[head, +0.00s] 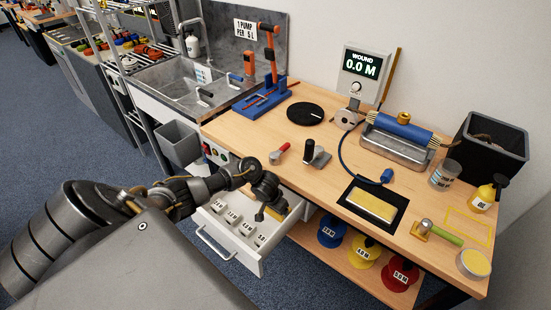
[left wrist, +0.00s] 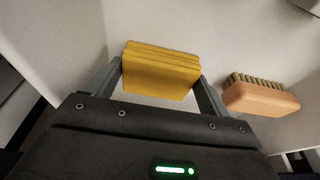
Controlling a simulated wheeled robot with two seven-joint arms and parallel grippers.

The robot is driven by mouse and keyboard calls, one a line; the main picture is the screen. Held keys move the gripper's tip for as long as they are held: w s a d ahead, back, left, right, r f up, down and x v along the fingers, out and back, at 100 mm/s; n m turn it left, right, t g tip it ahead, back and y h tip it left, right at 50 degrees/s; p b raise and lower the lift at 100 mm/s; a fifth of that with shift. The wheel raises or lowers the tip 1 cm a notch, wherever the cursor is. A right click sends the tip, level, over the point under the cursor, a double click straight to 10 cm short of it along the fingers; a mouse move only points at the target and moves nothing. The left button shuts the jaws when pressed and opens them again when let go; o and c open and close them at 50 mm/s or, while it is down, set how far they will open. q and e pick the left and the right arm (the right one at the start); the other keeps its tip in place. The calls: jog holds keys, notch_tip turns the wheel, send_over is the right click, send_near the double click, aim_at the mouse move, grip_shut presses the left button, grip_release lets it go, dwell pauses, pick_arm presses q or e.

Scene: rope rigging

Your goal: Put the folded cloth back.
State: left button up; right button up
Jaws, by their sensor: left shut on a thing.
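The folded yellow cloth (left wrist: 160,72) is between the two fingers of my left gripper (head: 272,208) in the left wrist view. My left gripper is shut on it. In the head view the gripper is over the right part of the open white drawer (head: 232,262), and mostly hides the cloth. Whether the cloth touches the drawer floor I cannot tell. A yellow outlined rectangle (head: 468,227) on the right of the bench is bare. My right gripper is not in view.
A wooden brush (left wrist: 262,98) lies right of the cloth. Labelled grey blocks (head: 232,217) line the drawer. Near the outline are a green-handled tool (head: 440,234), a round tin (head: 474,263), a yellow bottle (head: 483,196) and a black-framed yellow pad (head: 374,205).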

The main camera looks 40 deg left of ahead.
pick_arm(q)
jog(key=shift+f, duration=0.15)
jog(key=o, duration=0.6)
jog(key=shift+r, duration=0.25)
jog(key=p+v, duration=0.5)
jog(key=v, duration=0.7)
